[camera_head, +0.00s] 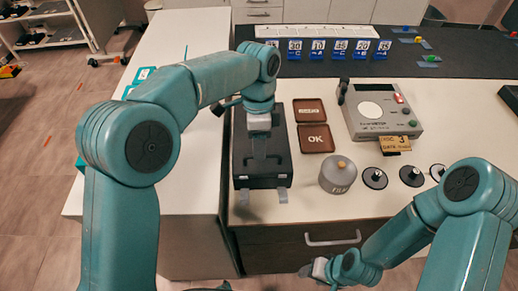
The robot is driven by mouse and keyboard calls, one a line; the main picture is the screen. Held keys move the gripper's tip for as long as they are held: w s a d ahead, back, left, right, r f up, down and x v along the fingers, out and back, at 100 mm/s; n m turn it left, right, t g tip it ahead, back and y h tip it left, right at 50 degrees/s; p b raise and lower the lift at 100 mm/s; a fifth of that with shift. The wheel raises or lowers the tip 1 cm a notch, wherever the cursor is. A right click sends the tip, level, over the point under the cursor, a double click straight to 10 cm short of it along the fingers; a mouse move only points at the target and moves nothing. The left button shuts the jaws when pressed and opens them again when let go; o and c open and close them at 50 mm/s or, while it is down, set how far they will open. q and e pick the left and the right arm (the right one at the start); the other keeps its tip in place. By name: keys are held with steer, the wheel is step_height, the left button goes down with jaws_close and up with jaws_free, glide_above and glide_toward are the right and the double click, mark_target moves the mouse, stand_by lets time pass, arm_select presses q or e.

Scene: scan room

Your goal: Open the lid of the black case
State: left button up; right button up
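The black case (262,182) lies on the white counter, left of the middle of the view. Its lid looks shut. Two light grey tabs, one at the left (244,197) and one at the right (282,197), stick out at its front edge. My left gripper (259,138) is over the middle of the case, pointing down. Its fingers are dark against the black lid, so I cannot tell whether they touch it or how far apart they are. My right gripper (309,270) is low in front of the drawer, away from the case; its fingers are too small to read.
Blue number cards (317,49) stand behind. The white counter (188,170) left of the case is mostly clear.

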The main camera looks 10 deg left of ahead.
arm_select(q)
steer(key=shift+a+f, duration=0.15)
steer(key=shift+f, duration=0.7)
steer(key=shift+s, duration=0.15)
jaws_close()
steer(key=shift+r, duration=0.1)
